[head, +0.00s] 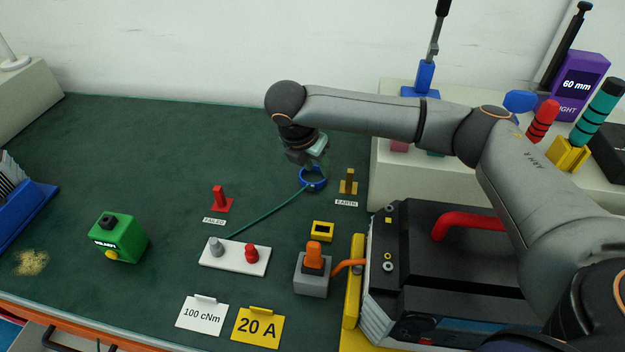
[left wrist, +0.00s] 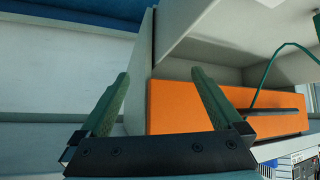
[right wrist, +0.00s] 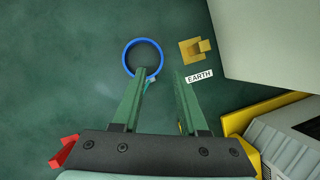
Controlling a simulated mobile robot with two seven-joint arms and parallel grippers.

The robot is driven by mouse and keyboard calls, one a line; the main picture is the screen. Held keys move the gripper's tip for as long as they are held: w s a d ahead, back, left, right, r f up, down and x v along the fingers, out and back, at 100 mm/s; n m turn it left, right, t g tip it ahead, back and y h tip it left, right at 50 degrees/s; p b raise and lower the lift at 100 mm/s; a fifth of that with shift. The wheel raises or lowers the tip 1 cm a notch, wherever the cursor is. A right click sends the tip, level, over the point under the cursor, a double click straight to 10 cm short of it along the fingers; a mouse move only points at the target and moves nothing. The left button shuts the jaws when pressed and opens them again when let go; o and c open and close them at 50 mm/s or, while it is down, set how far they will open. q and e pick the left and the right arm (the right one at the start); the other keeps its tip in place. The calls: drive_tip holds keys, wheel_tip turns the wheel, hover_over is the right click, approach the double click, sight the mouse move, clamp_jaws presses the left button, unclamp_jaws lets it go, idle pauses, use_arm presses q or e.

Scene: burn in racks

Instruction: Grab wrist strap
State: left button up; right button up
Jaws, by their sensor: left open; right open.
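The wrist strap is a blue ring (head: 323,181) with a green cord (head: 268,213), lying on the green mat (head: 130,150) near the back right. My right gripper (head: 316,168) is over the ring, pointing down, open and empty. In the right wrist view, the blue ring (right wrist: 128,60) lies ahead of the left fingertip of the right gripper (right wrist: 162,72), and that fingertip overlaps its near edge; I cannot tell if they touch. My left gripper (left wrist: 158,85) is open and empty, away from the mat, facing an orange panel (left wrist: 190,108).
A brass earth post (head: 348,182) with an EARTH label stands just right of the ring. A red FAILED marker (head: 220,199) is to the left. A yellow frame (head: 322,231) and a white block (head: 232,258) stand nearer. A black unit (head: 450,250) fills the right.

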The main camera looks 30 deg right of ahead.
sight(322, 181)
drive_tip(key=x, duration=0.5)
drive_tip(key=shift+f+b, duration=0.15)
drive_tip(key=shift+b, duration=0.2)
drive_tip(key=shift+a, duration=0.1)
drive_tip(key=shift+c, duration=0.2)
drive_tip(key=shift+s, duration=0.1)
clamp_jaws()
